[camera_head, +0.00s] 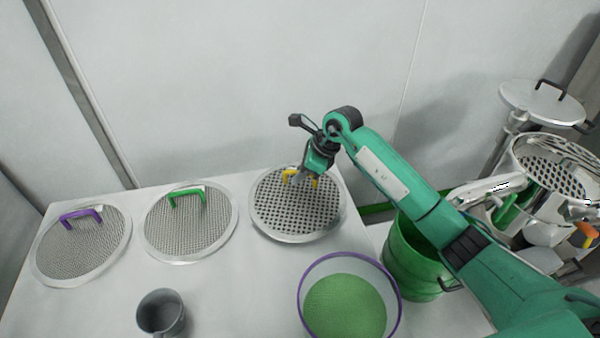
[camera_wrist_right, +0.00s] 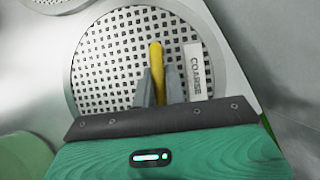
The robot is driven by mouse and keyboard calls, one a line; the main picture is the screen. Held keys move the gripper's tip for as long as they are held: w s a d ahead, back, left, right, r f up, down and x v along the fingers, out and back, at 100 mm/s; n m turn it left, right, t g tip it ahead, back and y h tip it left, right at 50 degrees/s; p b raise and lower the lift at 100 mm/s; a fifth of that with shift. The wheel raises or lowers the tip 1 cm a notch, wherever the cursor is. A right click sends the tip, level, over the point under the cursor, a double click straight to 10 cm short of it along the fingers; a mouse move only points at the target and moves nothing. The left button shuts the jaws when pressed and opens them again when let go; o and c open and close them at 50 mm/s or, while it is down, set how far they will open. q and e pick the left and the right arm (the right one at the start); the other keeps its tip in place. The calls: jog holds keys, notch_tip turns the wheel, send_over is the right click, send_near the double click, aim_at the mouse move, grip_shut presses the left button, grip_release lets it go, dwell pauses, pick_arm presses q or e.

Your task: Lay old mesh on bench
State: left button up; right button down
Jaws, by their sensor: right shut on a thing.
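A round coarse mesh (camera_head: 290,215) with a yellow handle is at the right end of the white bench (camera_head: 250,285). My right gripper (camera_head: 302,180) is shut on the yellow handle. In the right wrist view the mesh (camera_wrist_right: 115,55) fills the middle, with the label "COARSE" (camera_wrist_right: 194,70) beside the handle (camera_wrist_right: 156,58). The gripper's fingers (camera_wrist_right: 158,82) stand on both sides of the handle. The mesh looks flat at bench level; I cannot tell whether it touches the bench. My left gripper is out of view.
A purple-handled mesh (camera_head: 82,250) and a green-handled mesh (camera_head: 190,228) lie to the left. A grey cup (camera_head: 161,313) and a purple-rimmed bowl of green material (camera_head: 345,305) are in front. A green bin (camera_head: 412,262) and a metal sieving machine (camera_head: 555,165) stand right.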

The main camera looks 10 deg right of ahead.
jog(key=shift+s, duration=0.1)
dwell(0.3)
jog(key=shift+f+b, duration=0.35)
jog(key=shift+f, duration=0.05)
